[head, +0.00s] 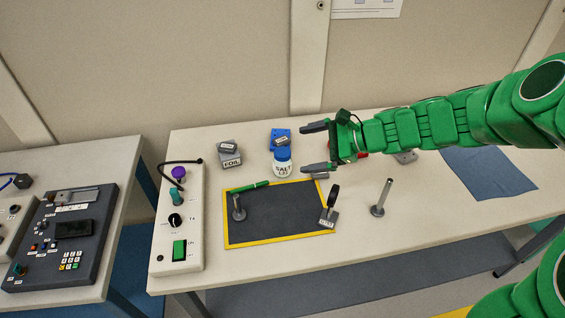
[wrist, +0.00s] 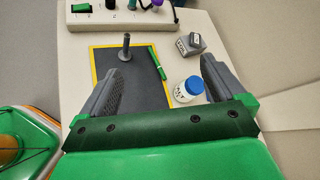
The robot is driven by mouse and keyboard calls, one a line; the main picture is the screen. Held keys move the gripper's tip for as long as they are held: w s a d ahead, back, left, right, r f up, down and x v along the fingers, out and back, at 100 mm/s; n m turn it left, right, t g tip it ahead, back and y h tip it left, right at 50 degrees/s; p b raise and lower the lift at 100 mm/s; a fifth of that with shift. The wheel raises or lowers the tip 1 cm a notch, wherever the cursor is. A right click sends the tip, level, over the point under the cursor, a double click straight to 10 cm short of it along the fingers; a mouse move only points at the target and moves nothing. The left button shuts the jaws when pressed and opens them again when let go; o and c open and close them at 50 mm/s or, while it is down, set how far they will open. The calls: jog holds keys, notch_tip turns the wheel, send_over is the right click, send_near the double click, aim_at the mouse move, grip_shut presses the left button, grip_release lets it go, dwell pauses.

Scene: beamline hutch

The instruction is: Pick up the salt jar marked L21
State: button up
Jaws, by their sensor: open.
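The salt jar (head: 283,163) is small and white with a blue lid and stands upright on the table, behind the dark mat. Its front label reads SALT; the small line below it is hard to read. It also shows in the wrist view (wrist: 188,88), between the fingers and nearer the right one. My gripper (head: 308,147) is open and empty, its fingers pointing left toward the jar from the right side. The gripper also shows in the wrist view (wrist: 155,75). The jar appears apart from both fingers.
A yellow-edged dark mat (head: 275,215) holds a green pen-like item (head: 248,187), a post (head: 238,208) and a stamp-like tool (head: 329,208). A metal post (head: 381,198) stands right of the mat. A control box (head: 178,220) stands left.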

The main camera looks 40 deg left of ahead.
jog(key=w+a+f+m+t+y, duration=0.1)
jog(key=w+a+f+m, duration=0.4)
jog(key=w+a+f, duration=0.15)
jog(key=m+t, duration=0.2)
jog(key=m, duration=0.2)
send_near(278, 153)
jog(key=shift+y, duration=0.3)
jog(key=a+f, duration=0.1)
jog(key=w+a+f, duration=0.1)
jog(key=a, duration=0.1)
jog(key=shift+f, duration=0.35)
jog(key=shift+x, duration=3.85)
jog(key=shift+d+f, duration=0.1)
jog(key=shift+f, duration=0.05)
jog(key=c, duration=1.3)
